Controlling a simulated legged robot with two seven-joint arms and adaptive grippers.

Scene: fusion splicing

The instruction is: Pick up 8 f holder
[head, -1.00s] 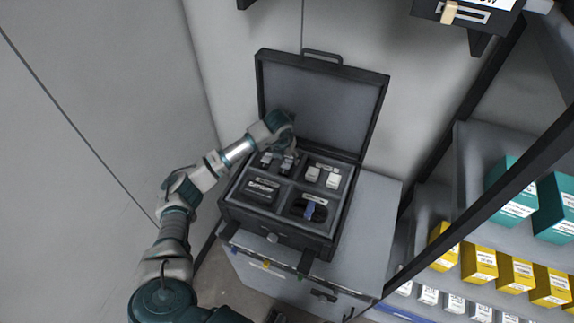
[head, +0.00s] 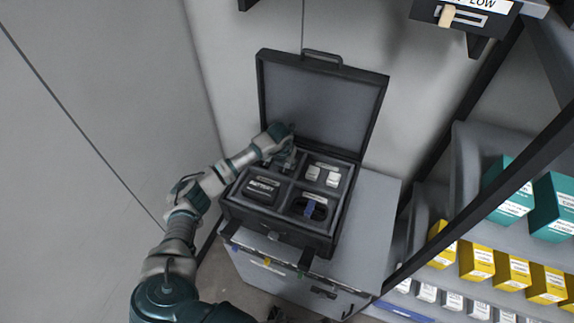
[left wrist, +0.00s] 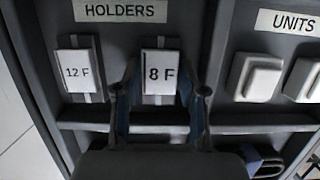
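The 8 F holder (left wrist: 160,76) is a white block labelled "8 F" in the HOLDERS compartment of the open case (head: 325,235). My left gripper (left wrist: 160,88) is open, with one finger on each side of the 8 F holder. The fingertips are close to its sides; I cannot tell whether they touch. In the head view, my left gripper (head: 284,159) reaches down into the back left compartment and mostly hides the holders. My right gripper is not clearly seen.
The 12 F holder (left wrist: 76,72) sits left of the 8 F one. White units (left wrist: 257,77) lie in the compartment to the right. A battery (head: 261,189) is in the front left compartment. The raised lid (head: 320,103) stands behind. Shelves with boxes (head: 477,262) are at right.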

